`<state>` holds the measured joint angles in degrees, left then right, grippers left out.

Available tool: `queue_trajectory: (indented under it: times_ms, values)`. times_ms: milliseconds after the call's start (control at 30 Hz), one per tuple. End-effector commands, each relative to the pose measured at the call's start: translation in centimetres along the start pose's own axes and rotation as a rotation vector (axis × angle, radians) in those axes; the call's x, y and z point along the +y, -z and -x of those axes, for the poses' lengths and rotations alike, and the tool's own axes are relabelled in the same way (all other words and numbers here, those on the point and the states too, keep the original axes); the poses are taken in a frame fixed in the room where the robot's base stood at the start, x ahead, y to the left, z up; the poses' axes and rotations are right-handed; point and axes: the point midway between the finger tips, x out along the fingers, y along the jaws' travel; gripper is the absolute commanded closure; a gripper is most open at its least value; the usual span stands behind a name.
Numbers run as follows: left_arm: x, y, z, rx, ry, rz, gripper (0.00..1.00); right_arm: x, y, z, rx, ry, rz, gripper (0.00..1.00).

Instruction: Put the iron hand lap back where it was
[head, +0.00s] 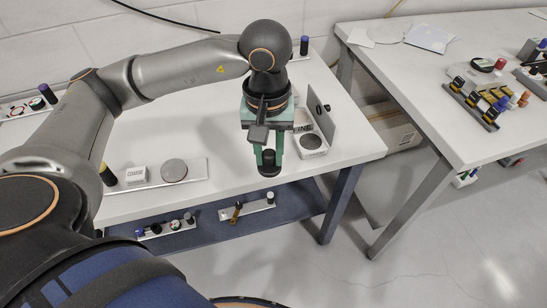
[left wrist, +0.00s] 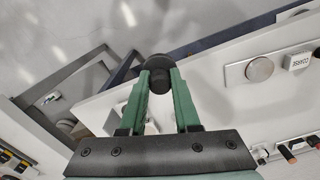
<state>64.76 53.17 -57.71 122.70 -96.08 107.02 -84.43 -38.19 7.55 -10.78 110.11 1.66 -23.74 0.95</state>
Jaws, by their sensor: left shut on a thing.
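My left gripper (head: 269,156) has green fingers pointing down and is shut on a dark, round-ended piece, which looks like the iron hand lap (head: 269,168). In the left wrist view the lap (left wrist: 157,68) sits between the tips of the left gripper (left wrist: 158,76), and the fingers hide part of it. The gripper is over the front part of the white table, just left of an open white case (head: 323,153) marked FINE. The lap's height above the table is hard to tell. My right gripper is not in view.
A pale plate (head: 198,164) with a grey disc (head: 174,170) and a COARSE block (head: 136,174) lies to the left. The case's raised lid (head: 322,116) stands at its right. Lower shelf holds small racks (head: 247,208). A second table (head: 420,75) stands right.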

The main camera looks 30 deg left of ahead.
Motion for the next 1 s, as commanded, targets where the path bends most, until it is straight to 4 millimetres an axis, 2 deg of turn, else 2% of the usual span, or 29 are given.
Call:
queue_trajectory:
  times_ms: [33, 200, 367, 733, 833, 1000]
  values:
    - [-0.6, 0.0, -0.9, -0.001, 0.0, 0.076, 1.0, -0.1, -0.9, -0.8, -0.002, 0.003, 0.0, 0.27]
    - [-2.1, 0.3, -1.1, 0.008, 0.006, 0.266, 1.0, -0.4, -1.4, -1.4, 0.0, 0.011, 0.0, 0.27]
    - [-2.4, 1.5, -1.4, 0.009, 0.008, 0.329, 1.0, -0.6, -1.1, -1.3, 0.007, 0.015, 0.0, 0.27]
    - [-1.2, 9.4, -4.8, 0.007, 0.008, 0.328, 1.0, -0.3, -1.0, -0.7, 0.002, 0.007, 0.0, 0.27]
    - [-1.0, 11.0, -7.0, 0.006, 0.01, 0.327, 1.0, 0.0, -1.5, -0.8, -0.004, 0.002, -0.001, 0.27]
    - [-0.6, 13.1, -9.4, 0.009, 0.008, 0.324, 1.0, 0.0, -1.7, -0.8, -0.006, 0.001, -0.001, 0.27]
